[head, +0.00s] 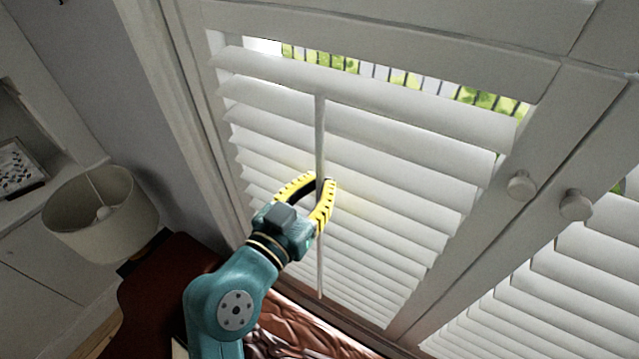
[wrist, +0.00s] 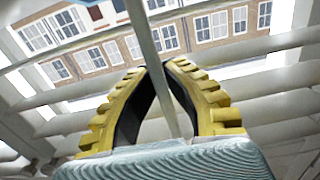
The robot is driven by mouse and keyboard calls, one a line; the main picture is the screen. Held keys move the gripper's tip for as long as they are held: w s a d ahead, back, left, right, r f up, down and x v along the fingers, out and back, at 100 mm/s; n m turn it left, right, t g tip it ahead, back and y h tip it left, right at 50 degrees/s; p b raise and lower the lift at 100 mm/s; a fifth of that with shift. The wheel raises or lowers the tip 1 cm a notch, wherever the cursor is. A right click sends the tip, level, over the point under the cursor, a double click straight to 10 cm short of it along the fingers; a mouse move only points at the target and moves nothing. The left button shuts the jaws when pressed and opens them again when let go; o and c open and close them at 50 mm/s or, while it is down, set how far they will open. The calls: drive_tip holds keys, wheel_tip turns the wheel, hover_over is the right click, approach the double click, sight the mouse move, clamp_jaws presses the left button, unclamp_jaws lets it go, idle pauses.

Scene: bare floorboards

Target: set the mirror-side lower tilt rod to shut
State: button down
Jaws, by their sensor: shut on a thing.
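The white tilt rod (head: 320,130) stands upright in front of the slats of the left shutter panel in the head view. My gripper (head: 323,184), with yellow and black fingers, is shut on the rod at about its middle. In the wrist view the rod (wrist: 146,40) runs between the two fingers (wrist: 155,66), which close together around it. The slats (head: 400,150) are tilted, with a gap at the top of the panel. Gaps between slats (wrist: 270,45) in the wrist view show a brick building outside.
A round knob (head: 521,186) sits on the left panel's right stile, beside a second knob (head: 576,205) on the neighbouring panel. A lampshade (head: 100,212) stands at the left. A dark red wooden surface (head: 150,290) and a brown leather-like seat (head: 300,325) lie below.

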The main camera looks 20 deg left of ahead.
sight(318, 171)
drive_tip(key=shift+r+p, duration=0.8)
drive_tip(key=shift+r, duration=1.35)
drive_tip(key=c, duration=1.2)
unclamp_jaws()
drive_tip(key=shift+o, duration=0.4)
drive_tip(key=shift+f, duration=0.1)
drive_tip(key=s+a, duration=0.1)
drive_tip(key=s, duration=1.1)
drive_tip(key=shift+a, duration=0.1)
